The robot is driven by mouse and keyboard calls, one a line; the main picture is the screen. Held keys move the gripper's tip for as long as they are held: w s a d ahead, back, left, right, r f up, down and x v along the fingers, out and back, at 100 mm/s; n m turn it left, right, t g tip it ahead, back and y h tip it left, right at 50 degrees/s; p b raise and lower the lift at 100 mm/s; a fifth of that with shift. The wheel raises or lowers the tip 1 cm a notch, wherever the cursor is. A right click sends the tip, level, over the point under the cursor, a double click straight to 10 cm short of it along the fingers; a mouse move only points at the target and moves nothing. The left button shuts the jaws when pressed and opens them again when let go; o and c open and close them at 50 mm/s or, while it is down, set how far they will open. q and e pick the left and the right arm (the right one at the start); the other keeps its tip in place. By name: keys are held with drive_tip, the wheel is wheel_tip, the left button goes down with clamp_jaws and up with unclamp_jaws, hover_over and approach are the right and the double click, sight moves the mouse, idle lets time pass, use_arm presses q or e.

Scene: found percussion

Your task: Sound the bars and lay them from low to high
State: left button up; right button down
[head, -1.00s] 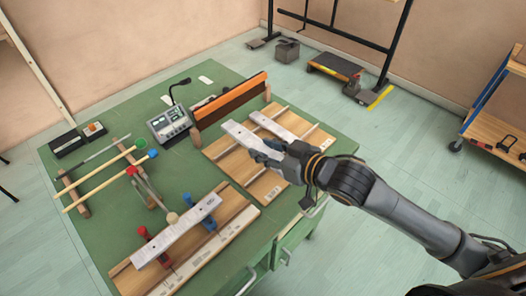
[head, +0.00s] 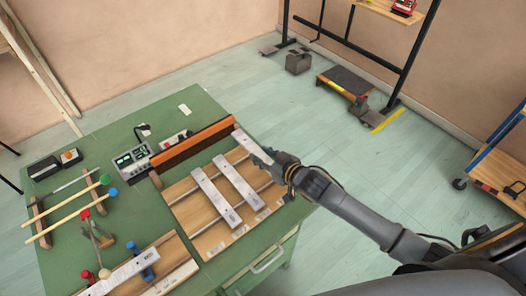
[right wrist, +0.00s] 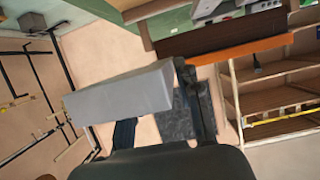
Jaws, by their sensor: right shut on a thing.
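My right gripper (head: 266,158) is shut on a pale metal bar (head: 248,143), held at the right end of the wooden rack board (head: 208,240). The held bar (right wrist: 120,92) also shows in the right wrist view, between the fingers (right wrist: 190,95). Whether it touches the rack's rails is unclear. Two pale bars, one on the left (head: 216,198) and one on the right (head: 240,184), lie side by side across the rack. Another bar (head: 125,274) lies on the nearer wooden stand (head: 180,272), between red and blue posts. My left gripper is not in view.
A grey meter box (head: 133,160) and an orange-edged panel (head: 195,143) stand behind the rack.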

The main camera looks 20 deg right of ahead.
drive_tip(key=shift+a+r, duration=0.1)
drive_tip(key=shift+a, duration=0.05)
drive_tip(key=shift+f+b, duration=0.4)
drive_tip(key=shift+f, duration=0.55)
wheel_tip(320, 180, down, 4)
drive_tip(key=b, duration=0.2)
drive_tip(key=shift+f+b, duration=0.1)
drive_tip(key=shift+b, duration=0.2)
drive_tip(key=shift+f, duration=0.1)
use_arm(q)
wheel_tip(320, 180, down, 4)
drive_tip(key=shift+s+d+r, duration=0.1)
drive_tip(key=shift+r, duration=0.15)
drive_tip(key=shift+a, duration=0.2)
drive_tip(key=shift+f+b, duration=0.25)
drive_tip(key=shift+b, duration=0.05)
use_arm(e)
drive_tip(key=shift+f, duration=0.45)
